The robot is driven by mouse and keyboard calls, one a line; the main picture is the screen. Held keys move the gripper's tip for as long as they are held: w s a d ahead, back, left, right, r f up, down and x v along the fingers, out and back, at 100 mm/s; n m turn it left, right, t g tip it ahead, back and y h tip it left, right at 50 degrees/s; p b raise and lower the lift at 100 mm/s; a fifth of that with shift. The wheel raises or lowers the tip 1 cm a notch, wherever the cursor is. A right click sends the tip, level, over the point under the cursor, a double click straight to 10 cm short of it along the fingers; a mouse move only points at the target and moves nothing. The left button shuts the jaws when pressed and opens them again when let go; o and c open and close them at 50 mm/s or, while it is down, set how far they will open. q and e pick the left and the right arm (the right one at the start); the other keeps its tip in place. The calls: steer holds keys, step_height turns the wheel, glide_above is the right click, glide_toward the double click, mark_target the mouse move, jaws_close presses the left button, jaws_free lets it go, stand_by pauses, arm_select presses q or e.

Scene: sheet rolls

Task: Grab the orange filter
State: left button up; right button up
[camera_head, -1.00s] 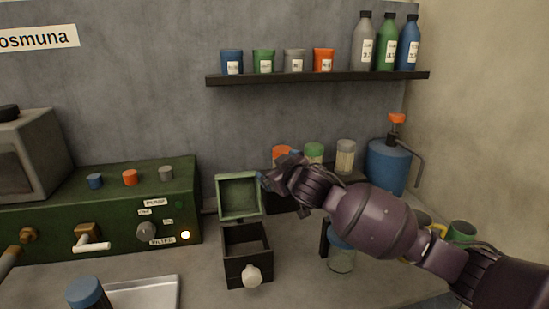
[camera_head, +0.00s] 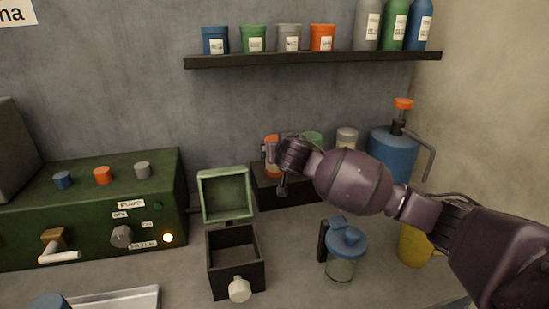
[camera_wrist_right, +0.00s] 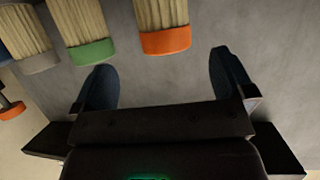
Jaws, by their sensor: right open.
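The orange filter is a pale pleated cylinder with an orange end. In the head view the orange filter (camera_head: 271,142) is at the left end of a dark stand, partly hidden by my right gripper (camera_head: 277,168). In the right wrist view the orange filter (camera_wrist_right: 166,40) is seen inverted, just beyond the fingertips and between their lines. My right gripper (camera_wrist_right: 160,70) is open, with nothing between its two dark fingers. My left gripper is not in view.
A green filter (camera_head: 312,137) and a grey filter (camera_head: 347,136) stand beside it on the dark stand (camera_head: 265,193). A blue-lidded jar (camera_head: 341,265), an open drawer box (camera_head: 233,278) and a blue pump canister (camera_head: 394,150) are nearby. A shelf (camera_head: 310,59) runs above.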

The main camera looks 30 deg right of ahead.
steer(key=b+x, duration=0.1)
steer(key=x, duration=0.6)
steer(key=shift+w+a+r+b, duration=0.2)
steer(key=shift+r+b, duration=0.1)
steer(key=shift+b, duration=0.1)
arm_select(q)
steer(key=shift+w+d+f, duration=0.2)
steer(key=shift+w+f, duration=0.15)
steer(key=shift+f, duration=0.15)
arm_select(e)
steer(key=c, duration=1.1)
